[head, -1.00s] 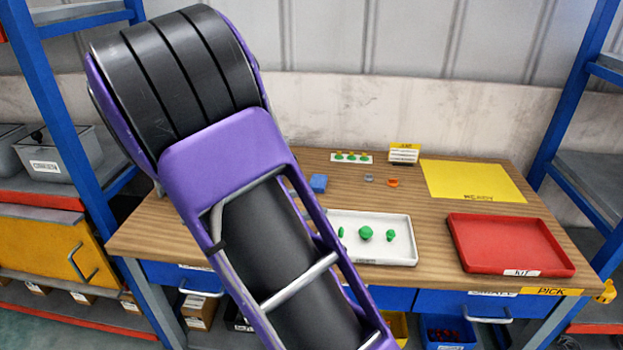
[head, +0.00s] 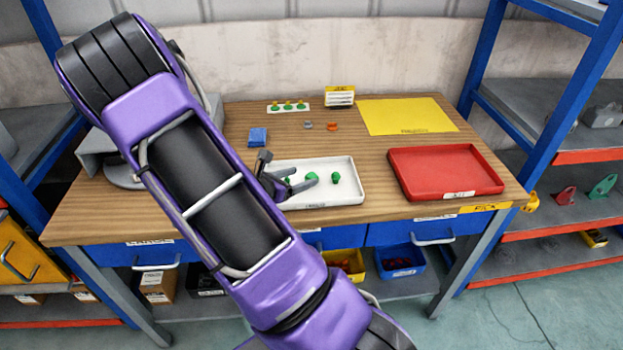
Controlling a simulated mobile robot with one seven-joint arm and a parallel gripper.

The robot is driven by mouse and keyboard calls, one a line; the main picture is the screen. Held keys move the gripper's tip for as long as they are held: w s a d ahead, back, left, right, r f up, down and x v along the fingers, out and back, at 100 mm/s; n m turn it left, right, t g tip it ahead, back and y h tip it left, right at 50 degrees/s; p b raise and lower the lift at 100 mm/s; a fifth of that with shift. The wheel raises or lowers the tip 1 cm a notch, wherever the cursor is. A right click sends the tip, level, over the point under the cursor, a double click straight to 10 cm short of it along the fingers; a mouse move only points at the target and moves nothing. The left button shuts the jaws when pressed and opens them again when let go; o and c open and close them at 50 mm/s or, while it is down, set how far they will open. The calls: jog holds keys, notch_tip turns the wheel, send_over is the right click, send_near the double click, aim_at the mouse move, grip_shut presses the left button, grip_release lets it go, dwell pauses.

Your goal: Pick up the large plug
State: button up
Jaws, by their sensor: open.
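Green plugs lie in the white tray (head: 345,194). The middle green plug (head: 312,175) looks the largest and is partly hidden by a dark gripper finger. A smaller green plug (head: 336,177) stands to its right, and another green plug (head: 286,180) shows partly behind my gripper at the left. My gripper (head: 290,171) is open over the left part of the tray, with one finger close in front of the middle plug. I cannot tell whether it touches the plug.
A red tray (head: 480,187) stands to the right, with a yellow mat (head: 405,115) behind it. A blue block (head: 257,137), a grey ring (head: 308,126), an orange ring (head: 332,126) and a white strip with green pieces (head: 288,107) lie further back. Wood is bare around the trays.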

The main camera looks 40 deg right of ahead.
aim_at(311, 175)
jog(key=x, duration=0.5)
jog(key=shift+s+f, duration=0.15)
jog(key=shift+s, duration=0.05)
jog(key=shift+c, duration=0.2)
